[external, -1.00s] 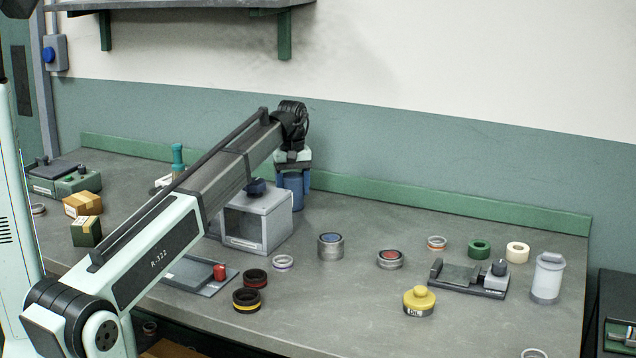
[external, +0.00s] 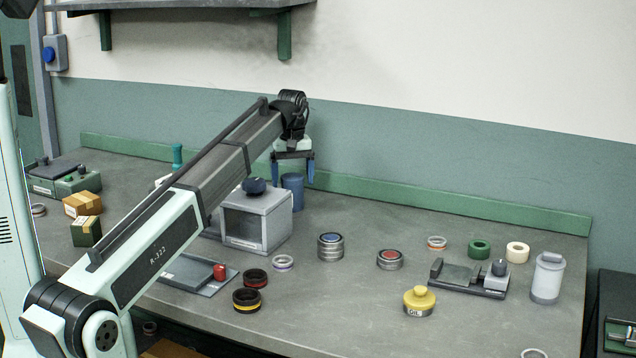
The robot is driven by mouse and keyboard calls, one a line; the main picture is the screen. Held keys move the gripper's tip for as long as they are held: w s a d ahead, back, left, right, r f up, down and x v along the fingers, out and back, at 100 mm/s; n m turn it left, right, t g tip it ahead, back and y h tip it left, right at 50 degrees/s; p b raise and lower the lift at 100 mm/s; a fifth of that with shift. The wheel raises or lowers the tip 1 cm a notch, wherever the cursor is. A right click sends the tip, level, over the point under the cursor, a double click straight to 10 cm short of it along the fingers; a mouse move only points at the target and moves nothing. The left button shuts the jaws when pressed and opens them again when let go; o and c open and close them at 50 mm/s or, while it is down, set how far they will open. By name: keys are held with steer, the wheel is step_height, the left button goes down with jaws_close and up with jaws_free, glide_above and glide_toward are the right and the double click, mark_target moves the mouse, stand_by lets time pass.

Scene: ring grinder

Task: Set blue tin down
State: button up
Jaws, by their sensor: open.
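The blue tin (external: 292,190) stands upright on the bench, behind the grey box with the dark window. Its lower part is partly hidden by that box. My gripper (external: 293,183) is open above and around the tin's top, with its two blue fingers spread apart. The fingers appear clear of the tin, and its top shows below the palm.
The grey box (external: 262,232) with a dark knob stands just in front of the tin. The green back ledge (external: 430,205) runs behind. Bench right of the tin is clear.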

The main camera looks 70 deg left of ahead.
step_height(320, 180, up, 9)
steer(key=shift+r, duration=0.1)
stand_by(0.7)
